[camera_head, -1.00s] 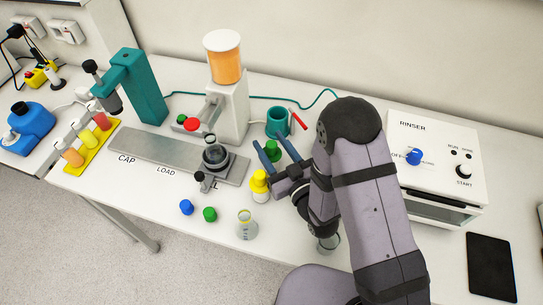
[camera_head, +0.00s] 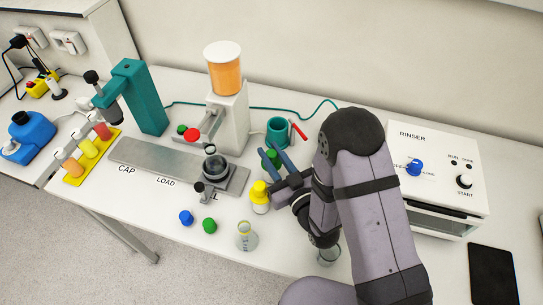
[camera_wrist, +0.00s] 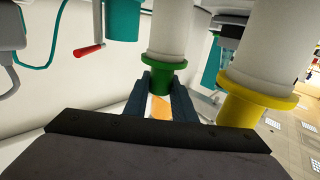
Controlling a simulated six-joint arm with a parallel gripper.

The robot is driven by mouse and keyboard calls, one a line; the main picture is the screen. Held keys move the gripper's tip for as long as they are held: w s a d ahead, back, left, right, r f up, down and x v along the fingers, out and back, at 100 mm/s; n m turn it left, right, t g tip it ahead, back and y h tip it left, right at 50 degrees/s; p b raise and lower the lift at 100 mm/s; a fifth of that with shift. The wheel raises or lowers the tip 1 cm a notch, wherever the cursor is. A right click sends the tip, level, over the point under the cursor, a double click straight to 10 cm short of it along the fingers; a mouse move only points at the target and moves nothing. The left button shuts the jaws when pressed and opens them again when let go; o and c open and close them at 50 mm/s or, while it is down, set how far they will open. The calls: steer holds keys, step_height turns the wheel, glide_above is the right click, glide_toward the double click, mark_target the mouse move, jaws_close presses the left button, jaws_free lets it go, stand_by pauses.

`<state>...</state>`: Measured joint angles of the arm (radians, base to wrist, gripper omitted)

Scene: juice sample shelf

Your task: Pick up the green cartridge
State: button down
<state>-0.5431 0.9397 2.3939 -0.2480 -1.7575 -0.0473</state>
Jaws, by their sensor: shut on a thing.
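The green cartridge (camera_head: 271,157) stands on the bench, mostly hidden by my fingers in the head view. In the wrist view its green collar (camera_wrist: 166,76) and white body show between the finger tips. My gripper (camera_head: 276,160) is shut on it; the jaws also show in the wrist view (camera_wrist: 167,92). I cannot tell whether it is clear of the bench. A yellow cartridge (camera_head: 260,196) stands close beside the gripper, and its yellow collar (camera_wrist: 250,97) is at the right in the wrist view.
The filling machine (camera_head: 229,118) is to the left, the rinser (camera_head: 430,150) to the right.

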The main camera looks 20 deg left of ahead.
steer(key=shift+r+b, duration=0.6)
steer(key=shift+r, duration=4.1)
steer(key=shift+w+d+h+p, duration=0.3)
steer(key=shift+w+d+p, duration=0.1)
steer(key=shift+d, duration=0.2)
steer(key=w+a+r+p, duration=0.1)
steer(key=w+a+r, duration=0.1)
steer(key=w, duration=0.5)
steer(key=w+a+r+p, duration=0.1)
steer(key=w+r, duration=0.1)
steer(key=w, duration=0.5)
steer(key=shift+w+a, duration=0.15)
steer(key=shift+a, duration=0.2)
steer(key=shift+f, duration=0.1)
